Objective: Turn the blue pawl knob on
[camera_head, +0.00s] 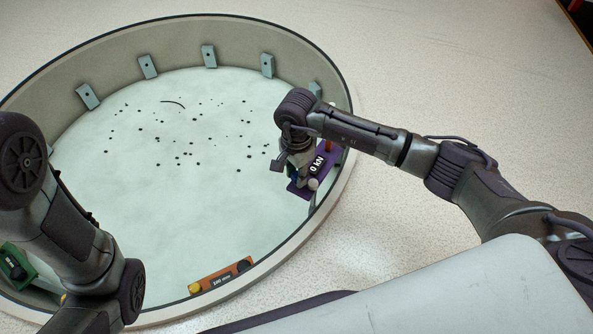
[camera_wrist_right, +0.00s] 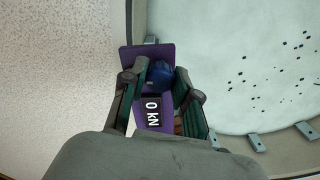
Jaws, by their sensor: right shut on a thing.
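The blue pawl knob (camera_wrist_right: 160,72) sits on a purple unit with a "0 kN" display (camera_wrist_right: 153,109) in the right wrist view. My right gripper (camera_wrist_right: 159,79) has a finger on each side of the knob and is shut on it. In the head view the purple unit (camera_head: 301,187) is at the right inner wall of the round tank, and my right gripper (camera_head: 292,168) reaches down over it. There my gripper hides most of the knob. My left arm shows at the left, but its gripper is out of view.
The round tank (camera_head: 345,105) has a pale floor with many dark specks and several grey brackets (camera_head: 209,56) along its wall. An orange unit (camera_head: 221,278) is at the front wall and a green unit (camera_head: 17,268) at the left. The speckled surface outside is clear.

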